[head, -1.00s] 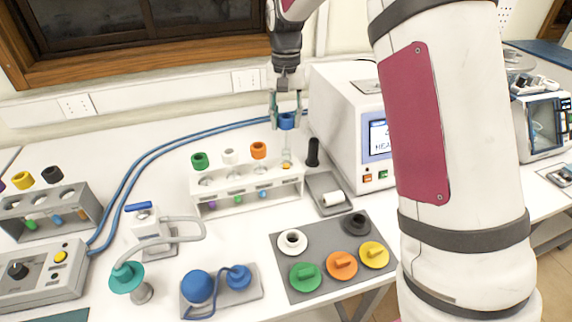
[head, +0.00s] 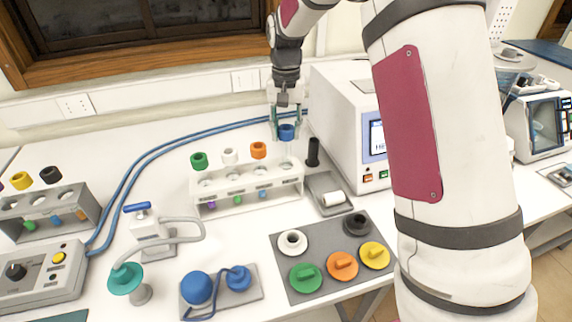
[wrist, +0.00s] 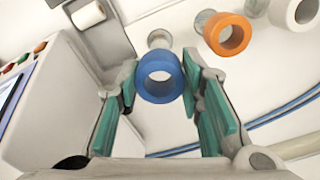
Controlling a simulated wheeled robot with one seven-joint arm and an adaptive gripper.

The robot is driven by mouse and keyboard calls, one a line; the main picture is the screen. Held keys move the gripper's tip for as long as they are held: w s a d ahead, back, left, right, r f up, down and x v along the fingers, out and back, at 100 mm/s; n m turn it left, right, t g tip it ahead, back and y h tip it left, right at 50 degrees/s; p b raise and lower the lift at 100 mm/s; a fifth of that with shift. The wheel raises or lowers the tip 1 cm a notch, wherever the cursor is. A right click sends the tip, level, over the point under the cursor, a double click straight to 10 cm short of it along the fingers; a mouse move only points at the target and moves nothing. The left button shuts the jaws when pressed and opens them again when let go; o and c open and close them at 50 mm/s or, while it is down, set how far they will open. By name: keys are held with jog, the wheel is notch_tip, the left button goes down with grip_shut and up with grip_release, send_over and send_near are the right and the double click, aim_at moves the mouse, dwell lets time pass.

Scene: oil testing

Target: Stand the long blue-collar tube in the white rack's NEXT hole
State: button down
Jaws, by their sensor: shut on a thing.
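The long blue-collar tube (head: 287,133) is upright in my gripper (head: 286,127), over the right end of the white rack (head: 238,206). My gripper's green fingers are shut on the blue collar from both sides; the wrist view shows the collar (wrist: 158,76) between the fingertips (wrist: 158,80). The clear tube body hangs below the collar at the rightmost hole. Its lower end appears to be at or inside that hole, but how deep I cannot tell. Tubes with green (head: 199,160), white (head: 230,156) and orange (head: 258,150) collars stand in the rack's other holes.
A black cylinder (head: 313,152) and a grey tray (head: 322,184) stand just right of the rack, near the white machine (head: 340,115). A grey mat (head: 282,240) with coloured caps lies in front. Another grey rack (head: 70,205) is at left. Blue hoses (head: 150,155) run behind.

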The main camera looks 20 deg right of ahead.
aim_at(286, 141)
jog(key=shift+f, duration=2)
jog(key=c, duration=1)
grip_release()
notch_tip(286, 141, up, 11)
jog(key=shift+f, duration=0.1)
jog(key=shift+r, duration=0.6)
